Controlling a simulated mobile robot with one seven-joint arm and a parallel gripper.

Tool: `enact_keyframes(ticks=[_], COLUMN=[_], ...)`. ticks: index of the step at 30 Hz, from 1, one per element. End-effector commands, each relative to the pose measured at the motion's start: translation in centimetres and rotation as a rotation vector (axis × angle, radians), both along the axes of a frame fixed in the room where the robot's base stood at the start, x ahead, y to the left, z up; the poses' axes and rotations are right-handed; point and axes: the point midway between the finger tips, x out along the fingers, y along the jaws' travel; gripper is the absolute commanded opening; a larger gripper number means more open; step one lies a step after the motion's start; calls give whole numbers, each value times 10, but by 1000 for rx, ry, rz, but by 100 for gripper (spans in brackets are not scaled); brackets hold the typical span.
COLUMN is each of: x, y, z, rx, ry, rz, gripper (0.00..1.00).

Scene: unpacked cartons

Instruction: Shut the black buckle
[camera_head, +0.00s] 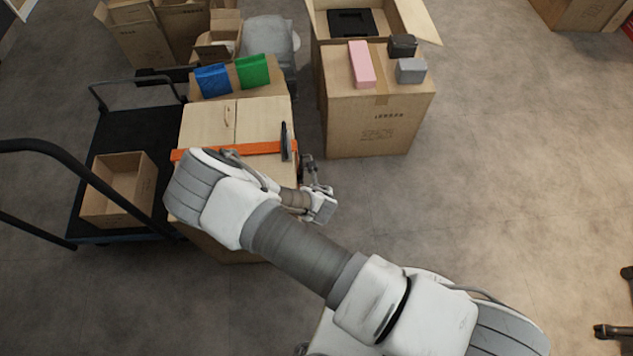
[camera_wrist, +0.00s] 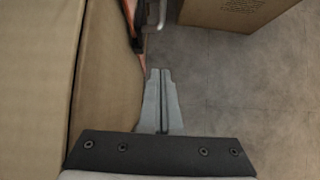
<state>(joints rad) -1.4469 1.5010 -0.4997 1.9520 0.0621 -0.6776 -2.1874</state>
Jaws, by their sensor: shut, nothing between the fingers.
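The black buckle (camera_head: 286,141) sits on an orange strap (camera_head: 240,149) at the right edge of a closed carton (camera_head: 207,122). Its lever appears raised, standing away from the strap. In the wrist view, part of what looks like the buckle (camera_wrist: 140,14) shows at the top edge, beside a bit of orange strap (camera_wrist: 137,47). My gripper (camera_head: 306,162) is beside the carton's right side, just right of and below the buckle in the head view. In the wrist view its fingers (camera_wrist: 158,73) are together and empty, next to the carton's side. My arm hides the carton's front.
Another carton (camera_head: 368,125) stands to the right across a narrow gap, bearing a pink box (camera_head: 361,65) and two small dark and grey boxes. A cart (camera_head: 118,145) with an open box (camera_head: 118,190) stands at left. Blue and green packets lie behind.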

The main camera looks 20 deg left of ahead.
Motion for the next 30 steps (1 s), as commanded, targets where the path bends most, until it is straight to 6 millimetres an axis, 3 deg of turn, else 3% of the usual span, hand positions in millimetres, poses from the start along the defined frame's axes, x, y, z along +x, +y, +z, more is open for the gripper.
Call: enact_keyframes(ticks=[3, 9, 30], x=[-16, -30, -32], y=[-3, -7, -8], z=[22, 38, 40], rx=[-2, -2, 0], ry=[0, 0, 2], rz=[2, 0, -3], gripper=[0, 0, 0])
